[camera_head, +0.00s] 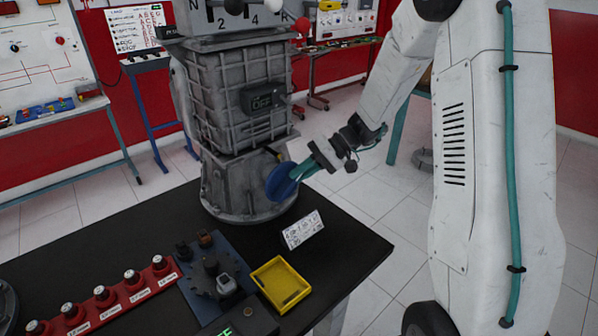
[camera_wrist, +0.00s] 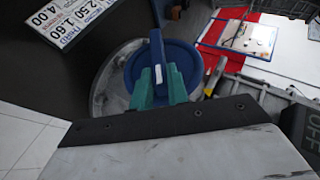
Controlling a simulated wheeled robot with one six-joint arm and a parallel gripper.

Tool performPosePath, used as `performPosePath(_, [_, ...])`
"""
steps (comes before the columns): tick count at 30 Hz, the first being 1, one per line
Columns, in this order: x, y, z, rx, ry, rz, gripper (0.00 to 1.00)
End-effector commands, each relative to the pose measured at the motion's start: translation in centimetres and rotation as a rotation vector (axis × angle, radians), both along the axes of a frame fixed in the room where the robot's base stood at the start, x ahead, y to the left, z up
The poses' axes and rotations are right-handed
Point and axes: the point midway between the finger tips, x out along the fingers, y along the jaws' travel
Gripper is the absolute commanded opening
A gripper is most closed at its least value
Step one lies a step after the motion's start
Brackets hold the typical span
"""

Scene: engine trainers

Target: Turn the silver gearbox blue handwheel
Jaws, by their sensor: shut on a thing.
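The silver gearbox (camera_head: 240,95) stands upright on the black table. Its blue handwheel (camera_head: 282,184) is on the lower right side of the housing. In the wrist view the blue handwheel (camera_wrist: 185,62) is a round disc with a raised blue bar across it. My gripper (camera_head: 313,165) reaches the handwheel from the right. In the wrist view the green fingers of my gripper (camera_wrist: 158,80) are shut on the raised part of the handwheel. Part of the wheel is hidden behind the fingers.
On the black table (camera_head: 352,243) are a yellow tray (camera_head: 280,284), a small white number card (camera_head: 303,230), a dark blue fixture (camera_head: 215,280) and a red rack (camera_head: 110,300) of several knobs. Blue-framed stands (camera_head: 150,100) are behind.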

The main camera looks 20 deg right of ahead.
Motion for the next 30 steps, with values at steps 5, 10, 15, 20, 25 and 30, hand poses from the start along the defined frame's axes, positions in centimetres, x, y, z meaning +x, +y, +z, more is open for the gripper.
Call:
performPosePath(5, [0.1,-0.5,-0.9,0.161,0.056,-0.002,0.00])
performPosePath(10, [0.2,-0.8,-1.6,0.314,0.107,0.000,0.00])
performPosePath(15, [0.2,-0.9,-2.4,0.466,0.156,0.000,0.00])
performPosePath(20, [0.2,-1.0,-3.0,0.595,0.198,0.000,0.00])
performPosePath(25, [0.2,-0.9,-3.6,0.708,0.235,0.001,0.00])
performPosePath(30, [0.2,-0.9,-3.9,0.788,0.260,0.002,0.00])
